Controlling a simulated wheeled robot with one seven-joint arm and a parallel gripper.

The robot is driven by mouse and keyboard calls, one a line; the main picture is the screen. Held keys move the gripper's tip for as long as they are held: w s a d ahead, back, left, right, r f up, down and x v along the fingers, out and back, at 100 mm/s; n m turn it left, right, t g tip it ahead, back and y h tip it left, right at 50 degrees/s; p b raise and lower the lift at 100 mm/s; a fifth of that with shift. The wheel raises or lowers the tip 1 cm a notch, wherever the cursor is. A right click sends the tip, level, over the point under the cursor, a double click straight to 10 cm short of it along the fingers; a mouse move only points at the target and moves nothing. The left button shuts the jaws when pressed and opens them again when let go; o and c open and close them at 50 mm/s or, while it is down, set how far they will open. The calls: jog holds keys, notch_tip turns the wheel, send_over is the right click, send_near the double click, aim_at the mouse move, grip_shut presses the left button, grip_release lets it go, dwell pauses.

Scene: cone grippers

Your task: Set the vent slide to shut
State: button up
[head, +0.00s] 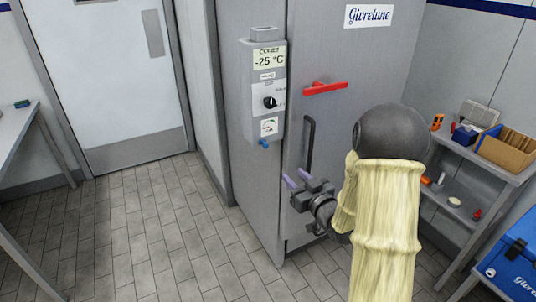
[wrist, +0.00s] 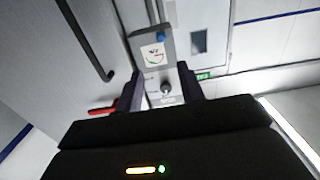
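A grey control box (head: 264,90) is fixed to the front of the grey cold cabinet (head: 340,60). It carries a "-25 °C" display, a black knob (head: 269,102), a small dial label (head: 269,126) and a blue piece (head: 263,144) at its lower end. No part is clearly readable as the vent slide. My gripper (head: 297,178) is open and empty, below and right of the box, apart from it. In the wrist view the box, upside down (wrist: 153,45), shows between and beyond the two fingers (wrist: 159,88), with the blue piece (wrist: 161,37) at its top.
A red handle (head: 325,88) and a black vertical bar handle (head: 310,145) are on the cabinet, close to my gripper. The tiled floor (head: 150,235) at left is clear.

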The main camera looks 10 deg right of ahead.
jog(key=shift+r, duration=0.1)
jog(key=shift+w, duration=0.1)
jog(key=p, duration=0.3)
send_near(266, 146)
jog(key=x, duration=0.9)
jog(key=shift+d, duration=0.1)
grip_shut()
